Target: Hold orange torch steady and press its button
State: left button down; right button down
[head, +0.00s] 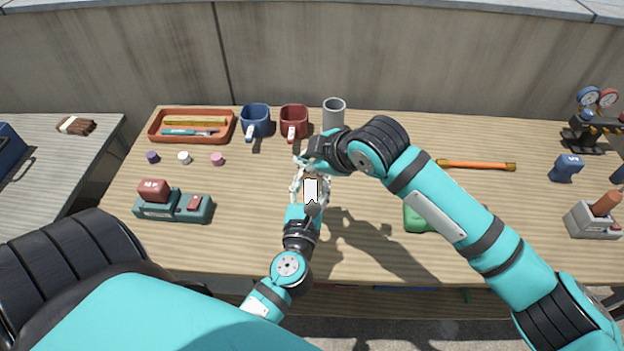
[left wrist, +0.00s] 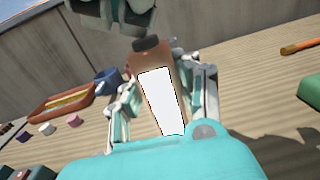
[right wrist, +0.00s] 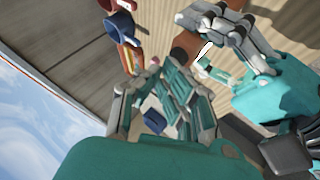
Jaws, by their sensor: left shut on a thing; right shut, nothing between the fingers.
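The orange torch (left wrist: 148,61) stands between the fingers of my left gripper (left wrist: 165,95), which is shut on it, in the left wrist view. It has a dark piece at its top end, and a plain white patch covers most of the side facing that camera. Its button cannot be made out. In the head view my left gripper (head: 310,188) holds it over the middle of the table. My right gripper (head: 308,165) is shut and empty, just beyond and above it. The torch also shows in the right wrist view (right wrist: 187,46), beside my right fingers (right wrist: 163,72); contact cannot be told.
Blue mug (head: 255,121), red mug (head: 294,121) and grey cup (head: 334,113) stand behind. An orange tray (head: 152,133) is at back left. A red-and-teal device (head: 172,205) is front left. A green object (head: 415,218) is partly behind my right arm. An orange-handled tool (head: 480,166) lies right.

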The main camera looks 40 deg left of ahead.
pick_arm(q)
jog(key=shift+f, duration=0.15)
dwell(0.4)
pick_arm(e)
jog(key=shift+r, duration=0.45)
pick_arm(q)
jog(key=c, duration=0.9)
grip_release()
pick_arm(e)
notch_tip(320, 180, up, 6)
jog(key=shift+f, duration=0.1)
pick_arm(q)
jog(key=shift+o, duration=0.7)
jog(key=o, duration=0.3)
jog(key=shift+o, duration=0.2)
